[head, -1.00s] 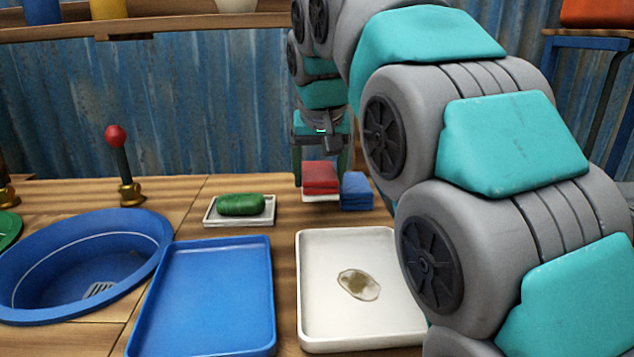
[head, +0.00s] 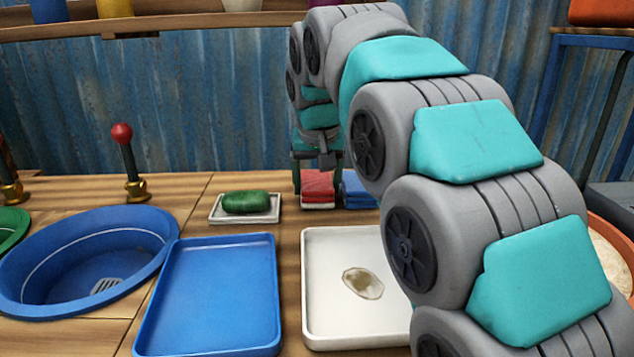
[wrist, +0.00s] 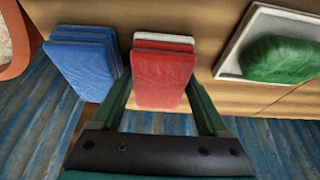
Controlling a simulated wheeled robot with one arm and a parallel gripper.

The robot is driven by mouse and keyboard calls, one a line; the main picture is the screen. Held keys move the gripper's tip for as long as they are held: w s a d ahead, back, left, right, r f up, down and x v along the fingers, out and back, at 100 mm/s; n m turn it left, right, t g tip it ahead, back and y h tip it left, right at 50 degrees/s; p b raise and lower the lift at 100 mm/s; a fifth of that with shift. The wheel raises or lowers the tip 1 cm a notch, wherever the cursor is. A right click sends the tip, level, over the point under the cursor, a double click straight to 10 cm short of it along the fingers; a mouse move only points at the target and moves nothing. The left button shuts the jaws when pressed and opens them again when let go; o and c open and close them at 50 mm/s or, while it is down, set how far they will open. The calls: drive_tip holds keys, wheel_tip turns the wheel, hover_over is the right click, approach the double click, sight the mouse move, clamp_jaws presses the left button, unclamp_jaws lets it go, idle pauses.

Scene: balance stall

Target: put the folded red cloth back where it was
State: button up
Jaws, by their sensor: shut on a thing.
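The folded red cloth (head: 318,182) is at the back of the counter, between the fingers of my gripper (head: 318,173). In the wrist view, my gripper (wrist: 160,84) has one finger on each side of the red cloth (wrist: 162,80) and is shut on it. The red cloth lies flat at the top of a small stack, with another red layer (wrist: 164,46) and a white layer (wrist: 166,36) showing at its edge. I cannot tell whether it rests fully on them. A pile of folded blue cloths (head: 358,190) stands close beside it.
A green soap bar (head: 246,202) sits on a white dish (head: 214,215) to the left. A blue tray (head: 208,300), a white tray (head: 325,325) with a stained patch, and a blue basin (head: 150,225) are nearer. A brass tap with red knob (head: 122,133) stands behind the basin.

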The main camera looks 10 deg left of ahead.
sight(318, 188)
drive_tip(key=shift+f, duration=0.1)
drive_tip(key=o, duration=1)
drive_tip(key=shift+v, duration=3.9)
